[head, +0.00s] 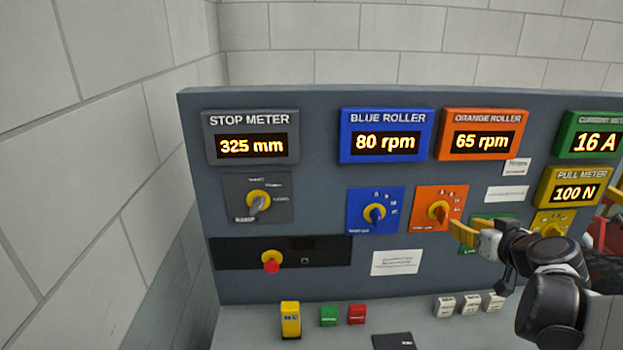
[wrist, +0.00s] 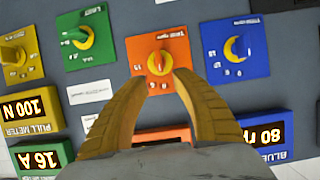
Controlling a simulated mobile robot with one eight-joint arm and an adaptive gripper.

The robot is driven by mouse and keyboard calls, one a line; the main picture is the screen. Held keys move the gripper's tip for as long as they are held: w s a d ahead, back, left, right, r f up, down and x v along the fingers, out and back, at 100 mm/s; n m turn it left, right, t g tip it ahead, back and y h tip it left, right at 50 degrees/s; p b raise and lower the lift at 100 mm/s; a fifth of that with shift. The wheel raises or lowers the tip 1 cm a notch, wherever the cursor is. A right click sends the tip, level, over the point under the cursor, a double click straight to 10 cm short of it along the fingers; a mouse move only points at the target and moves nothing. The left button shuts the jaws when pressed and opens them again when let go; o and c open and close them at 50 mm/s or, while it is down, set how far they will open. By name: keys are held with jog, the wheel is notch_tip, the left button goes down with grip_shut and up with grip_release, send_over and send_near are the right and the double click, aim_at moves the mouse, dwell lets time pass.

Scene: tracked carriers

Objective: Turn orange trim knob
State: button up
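The orange trim knob (head: 439,212) has a round yellow base on a square orange plate below the orange roller display (head: 485,134), which reads 65 rpm. In the wrist view the knob (wrist: 159,63) sits just beyond my fingertips, centred between them. My gripper (head: 452,228) has yellow fingers and reaches in from the right, close to the lower right of the orange plate. In the wrist view my gripper (wrist: 157,76) is open with a gap between its fingertips, and nothing is held. Whether a fingertip touches the plate cannot be told.
The blue knob (head: 374,213) is close on the left of the orange one. A green-plated knob (wrist: 84,37) and a yellow-plated knob (head: 552,224) are on the other side. A red button (head: 271,262) is lower left. Small coloured blocks stand on the ledge below.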

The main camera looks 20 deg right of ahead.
aim_at(446, 217)
jog(key=b+x, duration=0.2)
jog(key=x, duration=0.9)
jog(key=shift+s+d, duration=0.1)
grip_shut()
